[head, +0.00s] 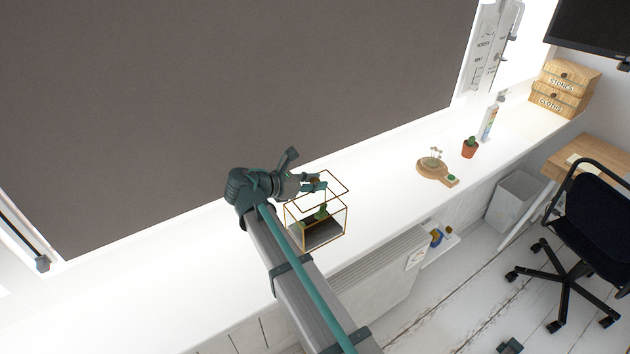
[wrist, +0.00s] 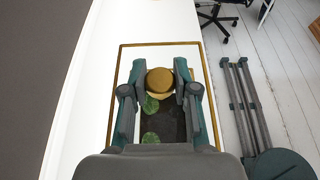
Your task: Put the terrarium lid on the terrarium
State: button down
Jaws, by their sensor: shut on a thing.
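The terrarium (head: 346,222) is a clear box with thin brass edges on the white sill, with dark soil and green plants inside. The terrarium lid (head: 340,179) is a thin brass-edged pane with a round knob. My gripper (head: 318,184) is shut on the lid's knob, above the terrarium. In the wrist view the brass knob (wrist: 160,81) sits between the fingers of my gripper (wrist: 160,88), and the lid's brass edge (wrist: 158,44) frames the view. Soil and plants show below it. The lid appears raised above the terrarium's rim; the exact gap and alignment are unclear.
A round wooden board (head: 434,170) with small items, a potted cactus (head: 469,149) and a bottle (head: 489,124) stand farther right on the sill (head: 392,185). Wooden drawers (head: 563,90) stand at the far end. The sill between terrarium and board is clear.

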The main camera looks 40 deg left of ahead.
aim_at(314, 197)
jog(key=shift+r, duration=0.1)
jog(key=shift+f, duration=2.95)
jog(key=c, duration=0.8)
grip_release()
jog(key=shift+s, duration=0.1)
